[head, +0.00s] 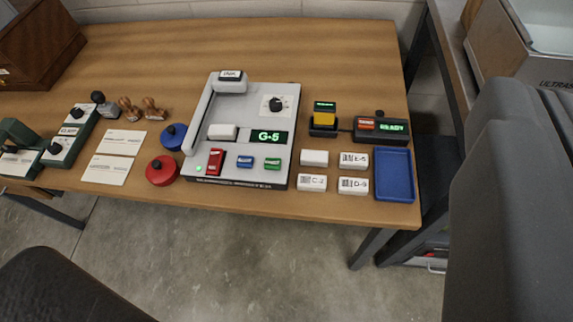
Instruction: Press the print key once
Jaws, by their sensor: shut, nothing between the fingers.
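A grey machine (270,97) stands at the middle of the wooden table, with a dial (276,104) and a green-lit display (269,137) that seems to read G-5. Along its front are a red key (214,162), a blue key (245,162) and a green key (272,163). Their labels are too small to read, so I cannot tell which is the print key. A white block (222,132) sits above the red key. A raised part marked INK (231,75) is at the back left. My gripper is not recognisable in this view.
Right of the machine are a yellow-topped device (324,117), a box with a lit display (394,127), several white labelled blocks (353,160) and a blue tray (394,176). Left are red (162,171) and blue (173,137) round tins and cards (107,170). Dark shapes fill both lower corners.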

